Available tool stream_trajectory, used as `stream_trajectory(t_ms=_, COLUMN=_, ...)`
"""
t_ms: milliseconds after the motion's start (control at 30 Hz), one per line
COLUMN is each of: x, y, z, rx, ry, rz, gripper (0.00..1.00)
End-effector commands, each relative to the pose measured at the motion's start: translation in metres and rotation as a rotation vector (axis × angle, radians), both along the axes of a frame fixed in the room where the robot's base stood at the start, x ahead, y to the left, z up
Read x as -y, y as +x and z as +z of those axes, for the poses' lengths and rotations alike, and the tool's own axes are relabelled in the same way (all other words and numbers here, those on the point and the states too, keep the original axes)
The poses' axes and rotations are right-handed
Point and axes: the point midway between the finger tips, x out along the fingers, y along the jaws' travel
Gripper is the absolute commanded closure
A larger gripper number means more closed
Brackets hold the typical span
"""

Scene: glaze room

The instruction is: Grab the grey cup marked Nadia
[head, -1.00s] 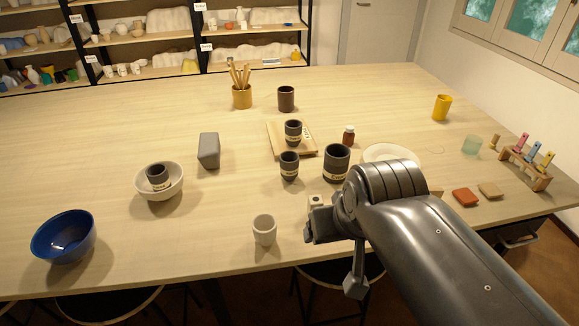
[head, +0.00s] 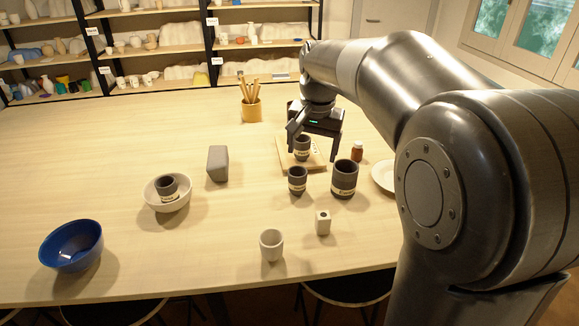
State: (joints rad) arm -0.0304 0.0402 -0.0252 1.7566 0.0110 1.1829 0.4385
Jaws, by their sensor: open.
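Several dark grey cups with pale name labels stand on the table; the lettering is too small to read, so I cannot tell which is marked Nadia. One grey cup (head: 302,149) stands on a wooden board (head: 317,162), one grey cup (head: 297,183) stands on the table in front of it, a larger grey cup (head: 344,182) is to the right, and one grey cup (head: 166,188) sits in a pale bowl (head: 182,199). My gripper (head: 314,150) is open and points down at the cup on the board, its fingers appearing on either side. I cannot tell whether they touch it.
A brown bottle (head: 357,151) and a white plate (head: 384,176) are to the right. My arm hides the table's right side.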

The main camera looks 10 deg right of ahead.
Motion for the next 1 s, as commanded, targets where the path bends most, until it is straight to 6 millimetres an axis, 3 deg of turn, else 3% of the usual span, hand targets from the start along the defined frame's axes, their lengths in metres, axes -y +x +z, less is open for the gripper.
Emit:
stream_trajectory(t_ms=33, x=-0.001, y=0.017, z=-0.007, rx=-0.022, ry=0.003, rz=-0.022, gripper=0.21)
stream_trajectory(t_ms=200, x=-0.004, y=0.065, z=-0.028, rx=-0.085, ry=0.009, rz=-0.103, gripper=0.21)
stream_trajectory(t_ms=400, x=-0.006, y=0.105, z=-0.053, rx=-0.140, ry=0.009, rz=-0.178, gripper=0.21)
stream_trajectory(t_ms=600, x=-0.007, y=0.120, z=-0.066, rx=-0.162, ry=0.007, rz=-0.209, gripper=0.21)
stream_trajectory(t_ms=1000, x=-0.007, y=0.120, z=-0.118, rx=-0.164, ry=0.007, rz=-0.212, gripper=0.21)
